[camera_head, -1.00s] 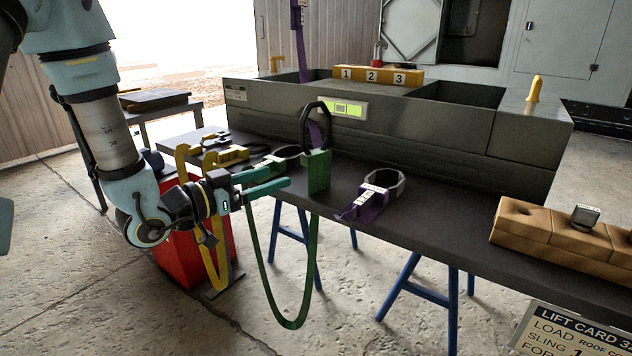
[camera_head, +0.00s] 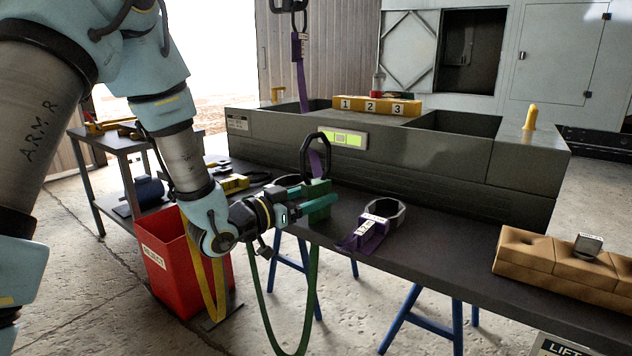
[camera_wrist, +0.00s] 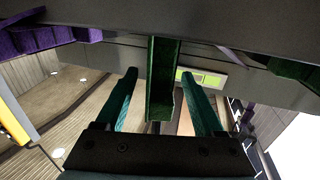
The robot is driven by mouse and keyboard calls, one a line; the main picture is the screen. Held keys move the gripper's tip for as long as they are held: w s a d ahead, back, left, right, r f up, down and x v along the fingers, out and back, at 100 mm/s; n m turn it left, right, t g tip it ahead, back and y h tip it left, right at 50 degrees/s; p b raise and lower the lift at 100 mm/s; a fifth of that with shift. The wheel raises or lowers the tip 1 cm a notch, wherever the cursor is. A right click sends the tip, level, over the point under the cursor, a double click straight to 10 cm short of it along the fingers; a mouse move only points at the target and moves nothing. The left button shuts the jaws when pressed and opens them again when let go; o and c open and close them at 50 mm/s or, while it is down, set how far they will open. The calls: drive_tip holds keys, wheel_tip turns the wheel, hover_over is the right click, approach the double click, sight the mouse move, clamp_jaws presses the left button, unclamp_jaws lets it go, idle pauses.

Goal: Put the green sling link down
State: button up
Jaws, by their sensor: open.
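The green sling link's green block (camera_head: 320,188) stands at the front edge of the dark bench, with its green strap (camera_head: 262,310) hanging in a loop below the edge. A dark ring (camera_head: 304,160) stands upright just above and behind the block. My gripper (camera_head: 318,204) is open, its teal fingers reaching across the block. In the wrist view, the block (camera_wrist: 162,85) lies between the two spread fingers, with a visible gap on each side. Whether the block's underside fully rests on the bench is hidden.
A purple sling link (camera_head: 370,228) lies on the bench to the right. A long dark grey housing (camera_head: 430,165) stands behind. A red reject bin (camera_head: 168,265) and a yellow strap (camera_head: 207,285) are left of the bench.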

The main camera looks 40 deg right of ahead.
drive_tip(key=shift+d, duration=0.1)
clamp_jaws()
idle(0.5)
